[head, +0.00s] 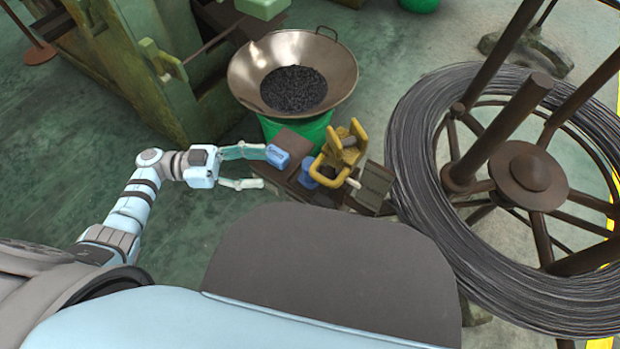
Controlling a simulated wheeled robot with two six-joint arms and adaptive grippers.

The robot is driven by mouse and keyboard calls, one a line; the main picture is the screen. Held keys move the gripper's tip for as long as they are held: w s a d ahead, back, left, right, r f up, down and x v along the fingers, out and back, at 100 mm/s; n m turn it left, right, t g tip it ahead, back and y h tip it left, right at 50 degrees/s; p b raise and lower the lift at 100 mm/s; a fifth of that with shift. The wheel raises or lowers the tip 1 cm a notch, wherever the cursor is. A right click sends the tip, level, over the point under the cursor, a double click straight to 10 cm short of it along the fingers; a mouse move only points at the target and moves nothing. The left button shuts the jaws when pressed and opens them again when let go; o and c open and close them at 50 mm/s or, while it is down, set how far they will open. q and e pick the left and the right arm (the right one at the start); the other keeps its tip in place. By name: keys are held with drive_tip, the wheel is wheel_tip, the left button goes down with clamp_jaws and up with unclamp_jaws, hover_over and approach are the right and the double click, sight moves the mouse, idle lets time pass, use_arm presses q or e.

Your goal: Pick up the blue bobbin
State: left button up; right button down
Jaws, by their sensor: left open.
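Two small blue objects sit at the cluttered brown stand below the wok-like pan. A lighter blue one (278,157) is at the stand's left end, by the tip of my gripper's upper finger. A darker blue one (308,174) is further right, partly hidden by a yellow handle. I cannot tell for sure which is the bobbin. My left gripper (263,167) comes in from the left with its two fingers apart. The lighter object is just beyond the upper finger; whether they touch is unclear. My right gripper is not in view.
A yellow tool (340,152) stands on the brown stand (372,182). A wide metal pan (335,70) of dark pieces rests on a green bucket (312,130). A large wire coil (420,130) fills the right. A green machine (150,95) stands upper left. Floor is clear at left.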

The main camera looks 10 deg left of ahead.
sight(303, 163)
use_arm(q)
drive_tip(key=x, duration=0.5)
drive_tip(key=b+x, duration=0.1)
drive_tip(key=x, duration=0.5)
drive_tip(key=shift+w+r, duration=0.1)
drive_tip(key=shift+r, duration=0.15)
clamp_jaws()
drive_tip(key=shift+a, duration=0.1)
